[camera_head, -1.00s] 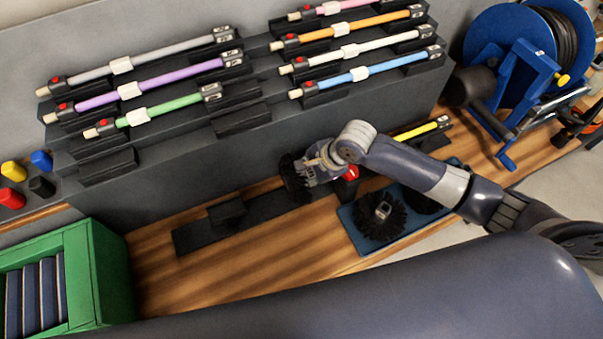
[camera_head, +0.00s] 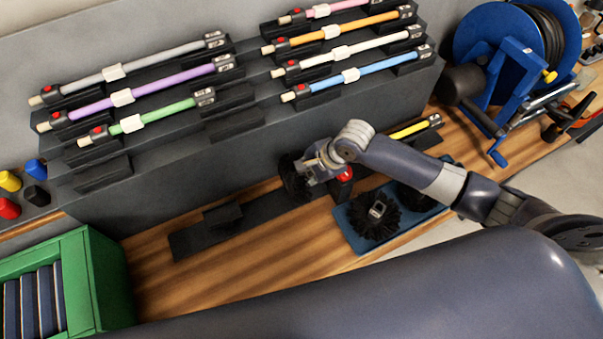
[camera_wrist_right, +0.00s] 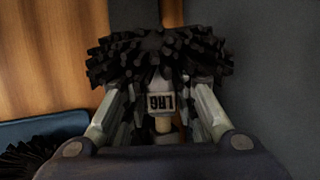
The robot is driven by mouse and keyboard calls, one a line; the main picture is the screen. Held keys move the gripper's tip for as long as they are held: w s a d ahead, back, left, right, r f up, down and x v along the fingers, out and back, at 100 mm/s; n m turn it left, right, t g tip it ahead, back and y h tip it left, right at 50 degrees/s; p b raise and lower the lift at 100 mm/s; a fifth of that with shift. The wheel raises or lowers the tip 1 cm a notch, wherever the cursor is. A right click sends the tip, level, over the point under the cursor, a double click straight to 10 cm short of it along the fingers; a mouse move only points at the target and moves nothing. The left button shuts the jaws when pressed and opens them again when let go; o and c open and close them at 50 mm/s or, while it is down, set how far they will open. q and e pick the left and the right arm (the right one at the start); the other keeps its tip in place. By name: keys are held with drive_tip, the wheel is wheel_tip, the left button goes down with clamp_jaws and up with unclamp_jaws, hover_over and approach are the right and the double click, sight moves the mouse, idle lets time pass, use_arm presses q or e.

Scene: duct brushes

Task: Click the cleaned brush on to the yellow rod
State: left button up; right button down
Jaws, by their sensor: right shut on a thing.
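My right gripper (camera_head: 318,165) is shut on a black round brush (camera_head: 292,178), just left of the red button (camera_head: 344,174) at the near end of the yellow rod. In the right wrist view the brush (camera_wrist_right: 160,55) sits between the two fingers, with a pale label tag (camera_wrist_right: 160,103) upside down to the camera. A small cream piece shows below the tag; I cannot tell whether it is the rod's tip inside the brush. The yellow rod (camera_head: 408,130) lies low on the bench, its middle hidden behind my right arm. My left gripper is not in view.
A blue tray (camera_head: 347,232) with black brushes (camera_head: 375,216) lies in front of the rod. A long dark holder (camera_head: 200,238) runs left along the bench. Several coloured rods rest on the stepped rack (camera_head: 230,125) behind. A green crate (camera_head: 100,275) stands at left, a blue reel (camera_head: 490,80) at right.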

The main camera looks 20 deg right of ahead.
drive_tip(key=shift+w+d+p, duration=0.2)
drive_tip(key=shift+d+p, duration=0.35)
drive_tip(key=shift+d, duration=0.45)
drive_tip(key=c, duration=1.2)
unclamp_jaws()
drive_tip(key=v, duration=1.2)
drive_tip(key=shift+d, duration=0.1)
